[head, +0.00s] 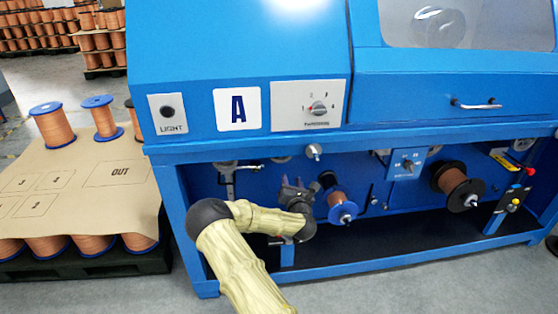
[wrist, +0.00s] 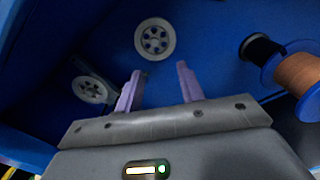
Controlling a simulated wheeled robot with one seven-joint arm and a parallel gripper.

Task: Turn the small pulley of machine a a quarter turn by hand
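Machine A (head: 238,109) is the blue cabinet with the letter A on its front. In the wrist view, a light grey pulley with round holes (wrist: 155,39) sits on the blue back panel, ahead of my gripper (wrist: 160,80). A second, smaller-looking pulley (wrist: 89,89) sits lower left on a grey lever. My gripper is open, its two lilac fingers apart and nothing between them. The fingers appear apart from both pulleys.
A copper spool with blue flanges (head: 340,197) is close to the right of my gripper. A darker spool (head: 455,187) is farther right. The cabinet's lower edge overhangs the bay. A pallet of spools (head: 80,250) stands left of the machine.

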